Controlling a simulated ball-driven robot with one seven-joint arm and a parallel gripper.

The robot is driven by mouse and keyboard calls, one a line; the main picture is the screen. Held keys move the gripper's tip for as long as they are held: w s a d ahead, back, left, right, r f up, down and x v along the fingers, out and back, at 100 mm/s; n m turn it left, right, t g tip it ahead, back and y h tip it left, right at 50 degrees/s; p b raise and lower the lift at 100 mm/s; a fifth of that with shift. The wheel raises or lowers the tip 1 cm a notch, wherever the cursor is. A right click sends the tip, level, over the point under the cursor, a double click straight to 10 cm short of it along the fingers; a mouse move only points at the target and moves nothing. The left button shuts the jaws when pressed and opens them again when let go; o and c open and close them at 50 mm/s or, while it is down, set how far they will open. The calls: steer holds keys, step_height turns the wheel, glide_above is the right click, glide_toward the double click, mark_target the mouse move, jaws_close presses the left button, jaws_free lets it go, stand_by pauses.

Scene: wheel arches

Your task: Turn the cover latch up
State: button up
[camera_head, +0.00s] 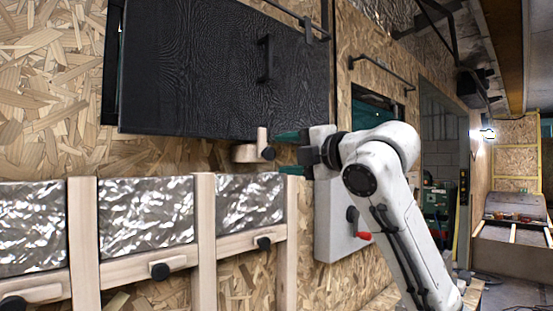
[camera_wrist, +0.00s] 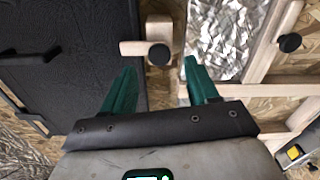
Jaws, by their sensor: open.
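The cover latch (camera_head: 247,153) is a pale wooden L-shaped piece with a black knob, on the wall below the lower edge of the black textured cover (camera_head: 200,75). Its long part lies level, pointing left, and a short part stands up by the cover's edge. It also shows in the wrist view (camera_wrist: 132,47), ahead of the fingers. My gripper (camera_head: 292,138) is just right of the latch in the head view, with dark green fingers. In the wrist view the fingers (camera_wrist: 160,66) are apart, nothing between them; the latch knob appears beyond the gap. I see no contact.
Several crinkled silver panels (camera_head: 148,213) in wooden frames sit at lower left, with wooden turn-pieces and black knobs below. The cover has a black handle (camera_head: 266,58). Open floor lies at right.

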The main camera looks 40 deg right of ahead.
steer(key=s, duration=0.6)
steer(key=shift+b, duration=0.45)
steer(key=shift+d, duration=0.1)
